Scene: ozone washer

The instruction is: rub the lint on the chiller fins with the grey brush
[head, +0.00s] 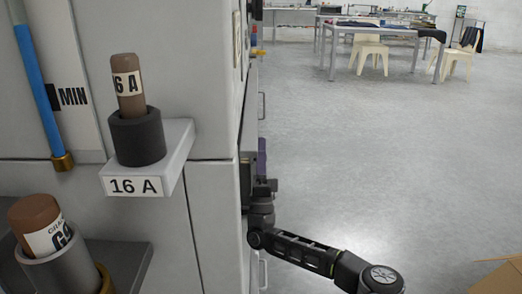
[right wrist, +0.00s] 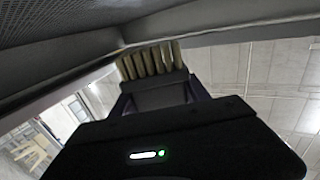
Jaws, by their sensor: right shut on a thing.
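My right gripper (head: 262,165) reaches up along the side of the grey cabinet in the head view, with its front partly hidden by the cabinet edge. In the right wrist view it is shut on the grey brush (right wrist: 160,98), with a dark finger on each side of the grey block. The brush's pale tan bristles (right wrist: 150,60) point away from the gripper and meet or overlap the edge of a grey frame. A fine-textured dark panel (right wrist: 60,15) fills the upper left; I cannot tell if it is the chiller fins. No lint can be made out. My left gripper is not in view.
The grey cabinet (head: 215,215) stands close on the left. A brown fuse (head: 128,85) in a dark holder sits on the bracket marked 16 A (head: 178,165). Another brown fuse (head: 35,215) is lower left. Open floor (head: 370,150) lies right, with a cardboard box (head: 500,277).

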